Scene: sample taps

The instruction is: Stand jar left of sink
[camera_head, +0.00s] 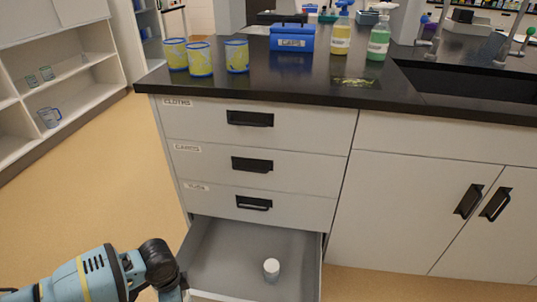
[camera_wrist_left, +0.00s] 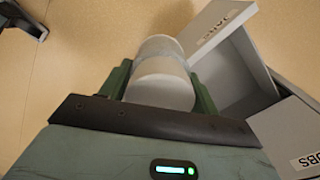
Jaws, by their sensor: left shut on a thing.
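My left gripper (camera_wrist_left: 160,84) is shut on a white jar (camera_wrist_left: 160,68) with a grey band, seen in the left wrist view with floor and the open drawer beyond it. In the head view my left arm comes in at the lower left; its fingers and the held jar are below the frame. A white-topped jar (camera_head: 271,270) stands in the open bottom drawer (camera_head: 215,250), with no gripper touching it. The drawer's label (camera_wrist_left: 222,27) reads JARS in the left wrist view. The dark sink (camera_head: 470,82) is in the black counter at the right. My right gripper is not in view.
On the counter (camera_head: 300,92) stand several yellow-and-blue cups (camera_head: 200,58), a blue box (camera_head: 292,38), a yellow bottle (camera_head: 341,35) and a green bottle (camera_head: 379,40). A small dark patterned patch (camera_head: 355,83) lies left of the sink. The counter front between cups and patch is clear.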

